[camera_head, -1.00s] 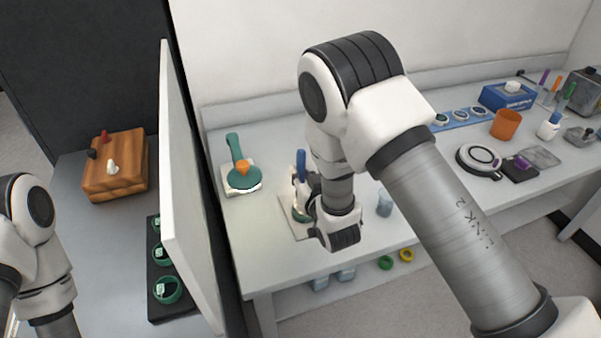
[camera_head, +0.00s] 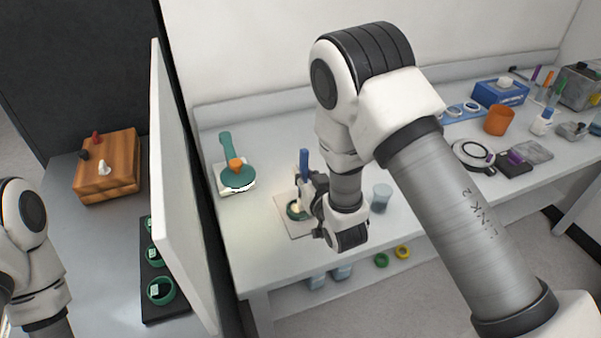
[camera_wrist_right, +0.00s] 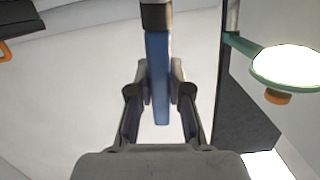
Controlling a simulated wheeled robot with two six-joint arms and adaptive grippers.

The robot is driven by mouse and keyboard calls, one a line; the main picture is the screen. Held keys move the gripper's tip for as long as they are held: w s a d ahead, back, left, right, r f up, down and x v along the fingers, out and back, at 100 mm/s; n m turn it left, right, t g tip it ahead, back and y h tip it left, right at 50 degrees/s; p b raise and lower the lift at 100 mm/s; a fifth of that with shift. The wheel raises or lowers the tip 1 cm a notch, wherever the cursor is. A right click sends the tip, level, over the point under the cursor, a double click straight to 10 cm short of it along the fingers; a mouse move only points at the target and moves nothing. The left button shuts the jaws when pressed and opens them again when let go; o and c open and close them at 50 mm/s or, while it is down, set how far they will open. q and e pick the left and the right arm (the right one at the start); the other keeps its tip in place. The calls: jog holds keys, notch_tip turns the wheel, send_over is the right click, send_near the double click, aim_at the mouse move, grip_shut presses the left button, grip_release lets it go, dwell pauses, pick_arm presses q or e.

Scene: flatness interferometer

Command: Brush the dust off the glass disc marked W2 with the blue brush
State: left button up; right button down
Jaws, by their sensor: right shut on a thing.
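The blue brush (camera_head: 304,163) stands upright in my right gripper (camera_head: 311,190), its handle showing above the fingers. In the right wrist view the fingers (camera_wrist_right: 160,90) are shut on the blue handle (camera_wrist_right: 157,75), with a dark collar at its top edge. The bristles are not visible. A green-rimmed disc (camera_head: 294,211) lies on a pale square mat (camera_head: 297,231), just left of and below the gripper, partly covered by it. I cannot read its mark or tell whether the brush touches it. My left arm shows at the left edge; its gripper is out of view.
A green magnifier-like lamp (camera_head: 238,178) stands left of the mat. A white upright panel (camera_head: 178,190) separates the bench from a black tray (camera_head: 152,311) of green-rimmed discs. Other instruments crowd the bench's right side.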

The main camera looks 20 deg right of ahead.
jog(key=shift+s+d, duration=0.2)
jog(key=shift+d, duration=0.05)
jog(key=shift+r, duration=0.1)
jog(key=shift+r, duration=0.35)
dwell(0.3)
jog(key=shift+w+a+p, duration=0.3)
jog(key=shift+w+a, duration=0.6)
jog(key=shift+a, duration=0.25)
jog(key=shift+f+b, duration=0.45)
jog(key=shift+f, duration=0.05)
jog(key=shift+s+d, duration=0.1)
